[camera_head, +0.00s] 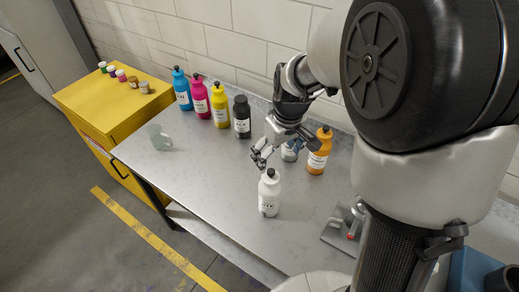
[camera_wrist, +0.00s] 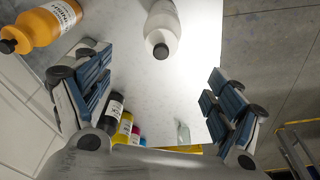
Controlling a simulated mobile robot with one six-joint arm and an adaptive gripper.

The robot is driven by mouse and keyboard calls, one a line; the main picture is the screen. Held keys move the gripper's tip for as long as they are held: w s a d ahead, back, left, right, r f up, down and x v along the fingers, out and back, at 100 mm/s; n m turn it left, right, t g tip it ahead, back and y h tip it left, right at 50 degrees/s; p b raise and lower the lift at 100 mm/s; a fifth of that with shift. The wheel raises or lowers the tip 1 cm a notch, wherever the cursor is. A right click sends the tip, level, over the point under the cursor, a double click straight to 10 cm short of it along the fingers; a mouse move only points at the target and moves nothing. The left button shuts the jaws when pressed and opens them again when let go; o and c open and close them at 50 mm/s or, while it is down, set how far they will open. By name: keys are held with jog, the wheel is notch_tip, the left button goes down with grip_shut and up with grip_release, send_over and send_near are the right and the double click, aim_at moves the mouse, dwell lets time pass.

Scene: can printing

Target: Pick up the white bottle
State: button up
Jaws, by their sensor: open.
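The white bottle (camera_head: 269,196) with a dark cap stands upright on the grey table (camera_head: 190,180), near its front edge. In the wrist view the white bottle (camera_wrist: 162,28) is at the top middle, its dark cap towards the camera. My gripper (camera_head: 262,158) is open and empty, just above and behind the bottle in the head view. In the wrist view my gripper (camera_wrist: 155,95) has its fingers spread wide to the left and right. The bottle lies above the line between the fingertips and does not touch them.
An orange bottle (camera_head: 319,152) stands to the right, partly near my arm. Blue (camera_head: 182,90), magenta (camera_head: 199,99), yellow (camera_head: 220,106) and black (camera_head: 241,118) bottles line the wall. A clear cup (camera_head: 158,138) is at left. A grey device (camera_head: 343,228) lies at right.

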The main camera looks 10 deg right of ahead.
aim_at(270, 195)
jog(key=f, duration=0.5)
jog(key=w+f+b, duration=0.1)
jog(key=f, duration=0.5)
jog(key=w+a+f, duration=0.1)
jog(key=f, duration=0.4)
jog(key=shift+w+a+f+b, duration=0.1)
jog(key=shift+w+f+b, duration=0.1)
jog(key=shift+f+b, duration=0.15)
jog(key=shift+c, duration=0.2)
grip_shut()
